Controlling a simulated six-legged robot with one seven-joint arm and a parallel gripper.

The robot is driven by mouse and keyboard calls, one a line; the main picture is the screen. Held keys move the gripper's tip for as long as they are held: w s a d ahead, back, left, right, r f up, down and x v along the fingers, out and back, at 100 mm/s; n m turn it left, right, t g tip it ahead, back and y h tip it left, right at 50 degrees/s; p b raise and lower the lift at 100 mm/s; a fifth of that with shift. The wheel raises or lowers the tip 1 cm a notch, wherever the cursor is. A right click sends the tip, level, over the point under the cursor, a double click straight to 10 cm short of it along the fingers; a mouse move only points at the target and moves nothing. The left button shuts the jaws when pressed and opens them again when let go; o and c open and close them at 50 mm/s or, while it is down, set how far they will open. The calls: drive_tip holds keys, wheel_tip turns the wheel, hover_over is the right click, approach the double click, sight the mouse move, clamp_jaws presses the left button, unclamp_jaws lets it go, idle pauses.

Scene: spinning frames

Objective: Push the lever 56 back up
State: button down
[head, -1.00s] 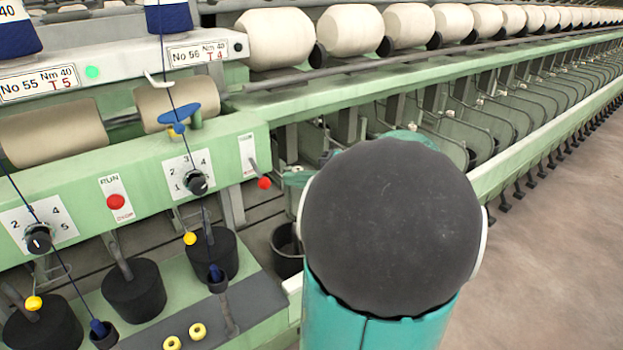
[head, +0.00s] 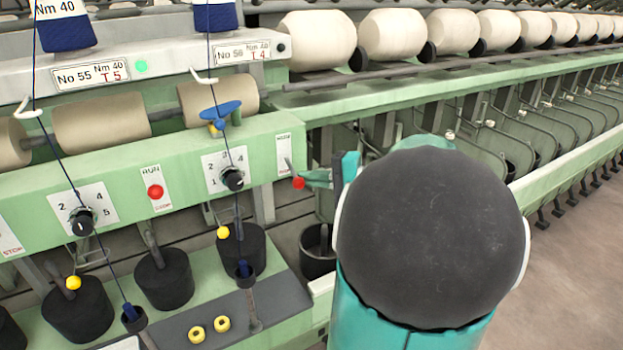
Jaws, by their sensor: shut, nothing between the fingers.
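The lever of position 56 is a thin grey stem with a red ball knob (head: 298,183), on a white plate (head: 284,154) at the right end of the green panel. It points down, with the knob below the plate. The "No 56" label (head: 243,51) is above and to the left. My gripper (head: 309,177) is shut and empty, its teal tip just right of the red knob. Whether it touches the knob is not clear. My dark round arm joint hides part of the gripper and the area behind it.
A "No 55" panel section with a red RUN knob (head: 155,191) and numbered dials (head: 232,178) is to the left. Blue threads hang in front of it. Black weights (head: 163,279) and yellow rings (head: 222,323) are below. Open floor (head: 572,270) lies at the right.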

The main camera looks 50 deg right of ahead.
sight(292, 172)
drive_tip(key=shift+s+r+m+g, duration=0.2)
drive_tip(key=shift+r+m+g, duration=0.2)
drive_tip(key=shift+g, duration=0.2)
wheel_tip(292, 172, up, 4)
drive_tip(key=m+g, duration=0.1)
drive_tip(key=g, duration=0.2)
drive_tip(key=m+g, duration=0.2)
drive_tip(key=shift+r+g, duration=0.15)
drive_tip(key=shift+g, duration=0.25)
drive_tip(key=shift+r, duration=0.6)
drive_tip(key=shift+r, duration=0.65)
drive_tip(key=shift+r, duration=0.1)
drive_tip(key=shift+r, duration=0.1)
